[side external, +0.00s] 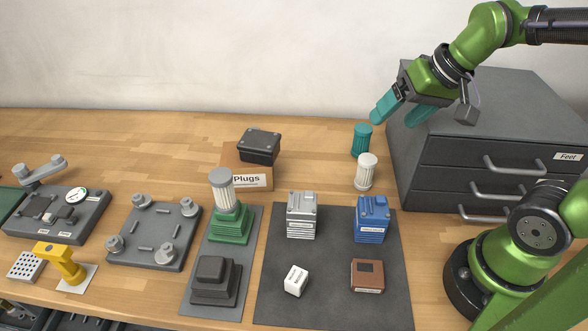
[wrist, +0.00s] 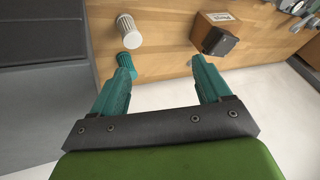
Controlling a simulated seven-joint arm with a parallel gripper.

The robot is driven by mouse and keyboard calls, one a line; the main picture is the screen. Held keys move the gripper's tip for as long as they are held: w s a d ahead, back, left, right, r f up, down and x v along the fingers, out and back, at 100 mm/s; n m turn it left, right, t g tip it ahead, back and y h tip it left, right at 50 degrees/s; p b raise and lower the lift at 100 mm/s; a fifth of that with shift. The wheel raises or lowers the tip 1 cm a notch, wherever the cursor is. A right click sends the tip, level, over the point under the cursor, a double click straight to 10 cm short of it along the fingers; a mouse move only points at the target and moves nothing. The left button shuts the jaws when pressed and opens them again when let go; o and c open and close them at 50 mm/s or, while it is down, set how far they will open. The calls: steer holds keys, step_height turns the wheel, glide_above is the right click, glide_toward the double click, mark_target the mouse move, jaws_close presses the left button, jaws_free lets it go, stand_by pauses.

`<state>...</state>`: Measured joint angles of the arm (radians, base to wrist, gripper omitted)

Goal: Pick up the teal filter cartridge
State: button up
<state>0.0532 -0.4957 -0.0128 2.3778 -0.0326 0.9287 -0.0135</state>
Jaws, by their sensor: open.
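The teal filter cartridge (side external: 362,140) stands upright on the wooden bench in the side view, behind a white filter cartridge (side external: 366,172). In the wrist view the teal cartridge (wrist: 127,64) shows just beyond the tip of the left finger, which partly overlaps it. My gripper (side external: 396,112) has teal fingers and is open and empty. In the side view it hangs above and to the right of the teal cartridge, tilted. In the wrist view my gripper (wrist: 162,66) has a wide gap between its fingertips, with bare bench and its edge between them.
A grey drawer cabinet (side external: 500,147) stands close on the right. The white cartridge is right in front of the teal one. A box labelled Plugs (side external: 247,178) with a black block (side external: 259,146) on it stands to the left. Free bench lies between the box and cartridges.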

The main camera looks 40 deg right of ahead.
steer(key=w+d+f+g, duration=0.25)
steer(key=w+d, duration=0.25)
steer(key=w, duration=0.3)
steer(key=n+g+h, duration=0.2)
steer(key=g, duration=0.1)
glide_above(362, 140)
steer(key=w+d, duration=0.1)
step_height(362, 140, down, 3)
steer(key=d+r, duration=0.1)
steer(key=shift+n, duration=0.5)
steer(key=f, duration=1)
steer(key=shift+w+f, duration=0.25)
steer(key=shift+w, duration=0.05)
steer(key=shift+s+a+f, duration=0.1)
steer(key=shift+s+f, duration=0.05)
steer(key=shift+f, duration=3)
